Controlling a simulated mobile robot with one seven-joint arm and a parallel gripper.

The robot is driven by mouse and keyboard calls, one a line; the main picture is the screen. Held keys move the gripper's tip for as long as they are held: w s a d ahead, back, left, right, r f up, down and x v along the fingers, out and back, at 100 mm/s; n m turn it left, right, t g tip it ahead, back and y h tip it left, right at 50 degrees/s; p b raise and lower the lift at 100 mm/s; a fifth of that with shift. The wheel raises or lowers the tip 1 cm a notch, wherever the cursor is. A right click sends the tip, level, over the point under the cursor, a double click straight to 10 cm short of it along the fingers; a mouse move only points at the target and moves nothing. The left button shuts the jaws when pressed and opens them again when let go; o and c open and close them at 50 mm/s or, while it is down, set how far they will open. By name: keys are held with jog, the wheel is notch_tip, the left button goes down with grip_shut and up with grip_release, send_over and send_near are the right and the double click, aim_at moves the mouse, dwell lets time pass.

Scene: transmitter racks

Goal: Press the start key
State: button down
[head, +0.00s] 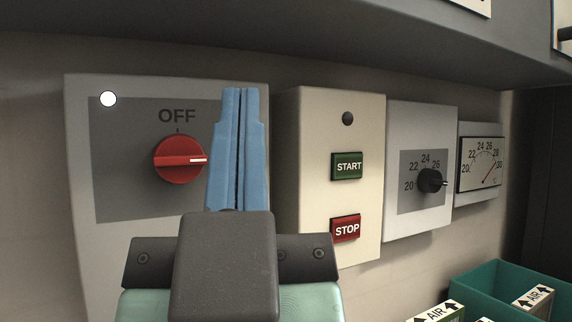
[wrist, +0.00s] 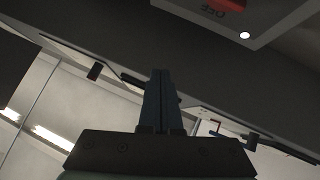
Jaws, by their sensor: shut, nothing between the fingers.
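The green START key (head: 347,166) is on a cream panel (head: 318,240) right of the picture's middle in the head view. The red STOP key (head: 346,229) is below it, and a dark, unlit round lamp (head: 348,118) is above it. My gripper (head: 241,92) points up with its blue fingers together and nothing between them. In the picture it overlaps the right part of the switch panel, left of the START key and apart from it. The wrist view also shows my gripper (wrist: 159,74); the START key cannot be made out there.
A panel with a red rotary switch (head: 180,159) marked OFF and a white lamp (head: 108,99) is at left. A black dial knob (head: 432,181) and a meter (head: 481,165) are at right. A green bin (head: 480,275) with AIR boxes stands lower right. A dark overhang runs above.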

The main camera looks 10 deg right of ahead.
jog(key=w+d+n+g+h+p, duration=0.65)
jog(key=w+d+n+p, duration=0.35)
jog(key=p, duration=1)
jog(key=s+d+f+n+g+h+p, duration=0.1)
jog(key=s+d+f+n+g+p, duration=0.2)
jog(key=n+p, duration=1)
jog(key=d+f+p, duration=0.2)
jog(key=d, duration=0.2)
jog(key=shift+s+f+n+h, duration=0.2)
jog(key=shift+f+n+h, duration=0.1)
jog(key=shift+f+h, duration=0.05)
jog(key=b, duration=0.4)
send_near(363, 174)
notch_tip(363, 174, up, 2)
jog(key=w+d, duration=0.3)
jog(key=shift+w+a+r, duration=0.15)
jog(key=shift+w+a, duration=0.3)
